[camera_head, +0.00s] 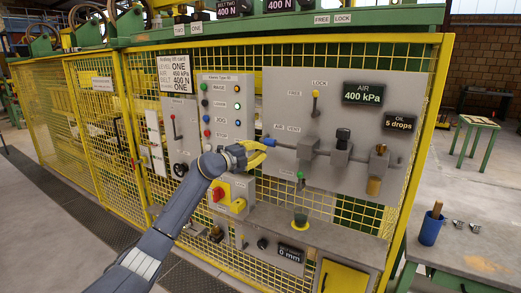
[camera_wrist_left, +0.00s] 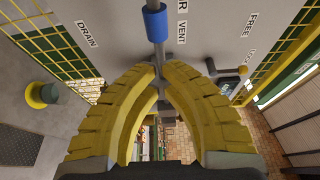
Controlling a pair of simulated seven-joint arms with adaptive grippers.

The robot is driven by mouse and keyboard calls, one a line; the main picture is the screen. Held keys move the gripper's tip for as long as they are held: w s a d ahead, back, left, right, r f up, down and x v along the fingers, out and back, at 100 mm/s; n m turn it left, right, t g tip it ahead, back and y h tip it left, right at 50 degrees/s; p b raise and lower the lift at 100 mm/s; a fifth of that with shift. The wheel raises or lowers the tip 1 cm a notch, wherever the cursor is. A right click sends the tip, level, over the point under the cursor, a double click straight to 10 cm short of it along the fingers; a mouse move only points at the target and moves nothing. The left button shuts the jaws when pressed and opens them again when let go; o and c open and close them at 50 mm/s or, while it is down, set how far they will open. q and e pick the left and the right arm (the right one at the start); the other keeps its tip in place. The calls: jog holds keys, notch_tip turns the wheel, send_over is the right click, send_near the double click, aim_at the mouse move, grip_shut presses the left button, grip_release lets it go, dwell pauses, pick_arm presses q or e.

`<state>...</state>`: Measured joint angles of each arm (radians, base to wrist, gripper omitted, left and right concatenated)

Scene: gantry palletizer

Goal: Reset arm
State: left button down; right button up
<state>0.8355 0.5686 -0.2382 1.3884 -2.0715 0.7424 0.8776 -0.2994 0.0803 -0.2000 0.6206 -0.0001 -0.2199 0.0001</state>
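My left gripper (camera_head: 264,151) is in front of the control panel (camera_head: 340,210), just below the blue sleeve (camera_head: 269,142) at the left end of the grey air pipe. In the left wrist view, the yellow fingertips (camera_wrist_left: 159,66) come together in front of the grey rod. The blue sleeve (camera_wrist_left: 155,22) is beyond them and apart from them. I see nothing held between the fingers. My right gripper is in neither view.
A lever (camera_head: 315,103) marked FREE and LOCK is above the pipe. A red and yellow switch (camera_head: 219,194) and a row of buttons are left of the gripper. Yellow mesh fencing (camera_head: 110,130) surrounds the panel. A bench with a blue cup (camera_head: 431,229) stands at right.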

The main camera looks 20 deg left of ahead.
pick_arm(q)
jog(key=shift+s+a, duration=0.1)
jog(key=shift+s, duration=0.3)
